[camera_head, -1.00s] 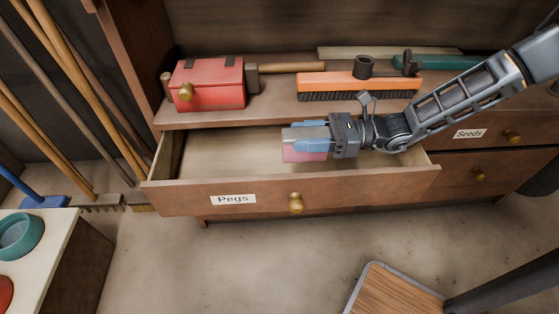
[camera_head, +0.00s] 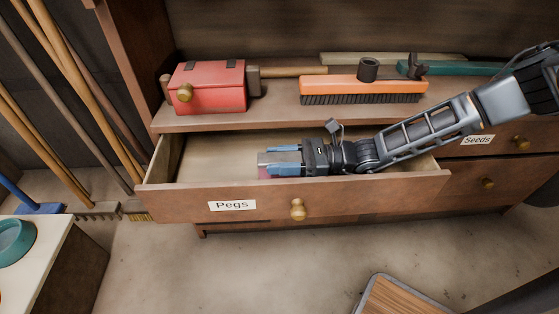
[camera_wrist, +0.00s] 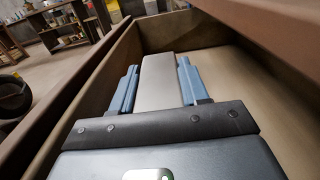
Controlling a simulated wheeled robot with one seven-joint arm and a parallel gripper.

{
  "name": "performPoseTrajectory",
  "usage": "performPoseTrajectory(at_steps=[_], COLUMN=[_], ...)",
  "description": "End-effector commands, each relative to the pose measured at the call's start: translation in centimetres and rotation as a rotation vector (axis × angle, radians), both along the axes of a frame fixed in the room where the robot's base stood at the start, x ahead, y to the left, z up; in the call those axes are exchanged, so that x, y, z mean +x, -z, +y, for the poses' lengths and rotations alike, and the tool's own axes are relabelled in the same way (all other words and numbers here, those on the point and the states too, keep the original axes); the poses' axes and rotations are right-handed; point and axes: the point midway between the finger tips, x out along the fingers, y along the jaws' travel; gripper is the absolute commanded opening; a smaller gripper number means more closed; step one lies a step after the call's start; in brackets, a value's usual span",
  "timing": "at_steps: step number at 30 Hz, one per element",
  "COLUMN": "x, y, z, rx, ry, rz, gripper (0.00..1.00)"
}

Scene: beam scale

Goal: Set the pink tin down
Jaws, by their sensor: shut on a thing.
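The pink tin (camera_head: 264,172) is inside the open drawer labelled Pegs (camera_head: 365,195). Only a small pink part of its side shows in the head view, below my fingers. My gripper (camera_head: 280,161) is shut on the tin, with a blue finger on either side. In the wrist view the tin's flat greyish top (camera_wrist: 160,82) shows between the two fingers. The tin's lower part is hidden by the drawer front, so I cannot tell whether it touches the drawer floor. The drawer floor (camera_head: 215,162) is bare to the left of the tin.
On the shelf above stand a red box (camera_head: 210,88) and an orange brush (camera_head: 360,88). The drawer front with its brass knob (camera_head: 298,209) rises in front of my gripper. A Seeds drawer (camera_head: 500,143) is shut at the right. Long handles lean at the left.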

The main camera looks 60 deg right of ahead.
Motion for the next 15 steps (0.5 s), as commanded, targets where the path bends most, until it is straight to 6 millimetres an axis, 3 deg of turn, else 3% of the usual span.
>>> performPoseTrajectory(at_steps=[15], x=[0.0], y=[1.2], z=[0.0], rx=[0.001], ry=[-0.001], rz=[-0.001], gripper=[0.09])
